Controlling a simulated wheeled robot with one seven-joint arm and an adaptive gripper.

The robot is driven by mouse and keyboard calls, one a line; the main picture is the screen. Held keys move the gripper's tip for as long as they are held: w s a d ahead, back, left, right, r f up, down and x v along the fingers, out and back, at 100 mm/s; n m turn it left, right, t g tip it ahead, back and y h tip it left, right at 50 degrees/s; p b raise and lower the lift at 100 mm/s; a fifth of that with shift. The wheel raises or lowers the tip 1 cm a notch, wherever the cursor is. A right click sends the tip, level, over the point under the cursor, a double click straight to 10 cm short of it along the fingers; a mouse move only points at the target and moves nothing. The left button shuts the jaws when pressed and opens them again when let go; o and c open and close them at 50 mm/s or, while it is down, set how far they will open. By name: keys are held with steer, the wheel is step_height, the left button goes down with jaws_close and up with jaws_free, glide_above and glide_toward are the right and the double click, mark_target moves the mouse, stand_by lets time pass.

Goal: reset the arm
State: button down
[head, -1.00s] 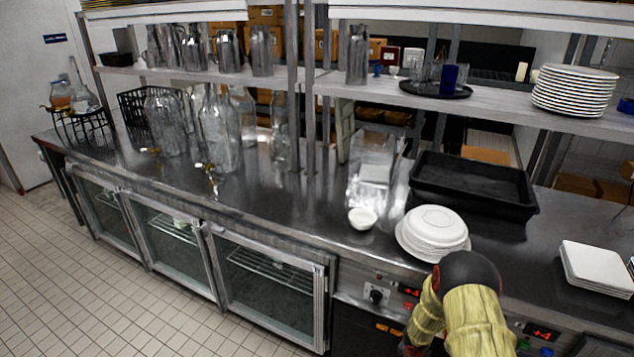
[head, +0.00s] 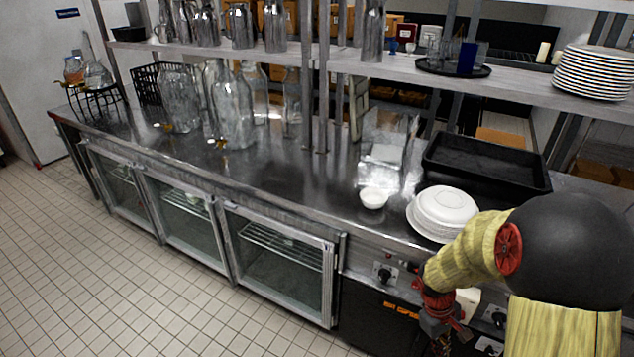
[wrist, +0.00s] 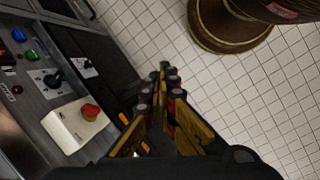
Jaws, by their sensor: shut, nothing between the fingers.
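My gripper (wrist: 164,105) shows in the wrist view with its fingers together and nothing between them. It points down past the counter's front, over the tiled floor. In the head view my arm is folded at the lower right, in front of the counter. The wrist parts hang low there, and the fingertips are out of that frame.
A steel counter (head: 290,180) holds a stack of white plates (head: 443,212), a small white bowl (head: 373,198) and a black tray (head: 485,165). A control box with a red button (wrist: 91,112) sticks out near my gripper. The tiled floor (head: 120,290) at left is clear.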

steer(key=s+a+r+m+t+y, duration=0.1)
steer(key=s+a+r+t, duration=0.1)
steer(key=a+r, duration=0.3)
steer(key=s+a+r+m+t+y, duration=0.1)
steer(key=s+a+r, duration=0.4)
steer(key=r, duration=0.9)
steer(key=s+a+r+m+t+y, duration=0.1)
steer(key=s+a+r+t, duration=0.3)
steer(key=r, duration=0.6)
steer(key=shift+a+m+t, duration=0.3)
steer(key=shift+a+m, duration=0.6)
steer(key=shift+s, duration=0.1)
